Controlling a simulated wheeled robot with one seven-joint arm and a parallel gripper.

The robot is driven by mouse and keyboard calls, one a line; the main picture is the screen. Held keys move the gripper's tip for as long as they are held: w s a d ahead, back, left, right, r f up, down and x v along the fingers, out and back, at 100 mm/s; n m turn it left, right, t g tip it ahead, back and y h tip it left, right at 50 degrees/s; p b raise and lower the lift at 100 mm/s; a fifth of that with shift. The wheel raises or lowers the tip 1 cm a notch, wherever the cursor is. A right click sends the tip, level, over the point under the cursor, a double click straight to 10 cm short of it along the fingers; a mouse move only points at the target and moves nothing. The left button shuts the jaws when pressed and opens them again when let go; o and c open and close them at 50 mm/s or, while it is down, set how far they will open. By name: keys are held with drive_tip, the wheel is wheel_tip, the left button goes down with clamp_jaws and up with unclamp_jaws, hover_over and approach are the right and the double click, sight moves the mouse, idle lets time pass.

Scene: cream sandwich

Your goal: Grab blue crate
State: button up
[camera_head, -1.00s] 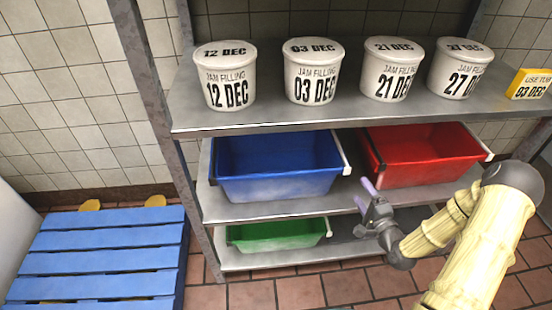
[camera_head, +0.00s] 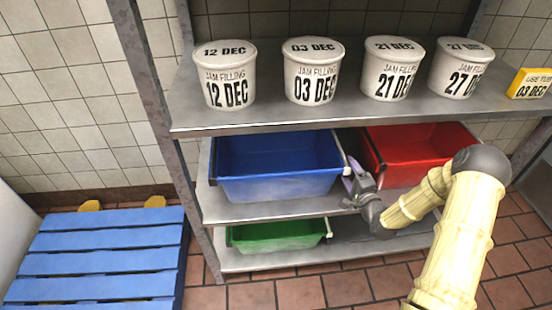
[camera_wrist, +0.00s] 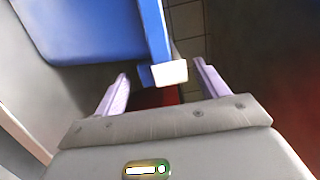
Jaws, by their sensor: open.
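The blue crate (camera_head: 278,185) stands on the left of the middle shelf in the head view. A white handle (camera_head: 347,166) sits on its right side. The crate also fills the upper left of the wrist view (camera_wrist: 90,35), and its white handle end (camera_wrist: 168,72) shows between my two pale purple fingers. My gripper (camera_head: 353,172) is at the right side of the crate, close to the handle. In the wrist view my gripper (camera_wrist: 160,82) is open, one finger on each side of the handle end. I cannot tell whether a finger touches it.
A red crate (camera_head: 420,145) stands right of the blue one, partly behind my arm. A green crate (camera_head: 276,236) is on the lower shelf. White tubs (camera_head: 313,75) line the top shelf (camera_head: 270,117). A blue pallet (camera_head: 100,255) lies at the left.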

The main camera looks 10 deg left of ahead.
sight(344, 164)
drive_tip(key=x, duration=0.3)
drive_tip(key=shift+w+a+r, duration=0.1)
drive_tip(key=shift+w+a, duration=0.2)
drive_tip(key=shift+c, duration=0.2)
clamp_jaws()
drive_tip(key=shift+r, duration=0.15)
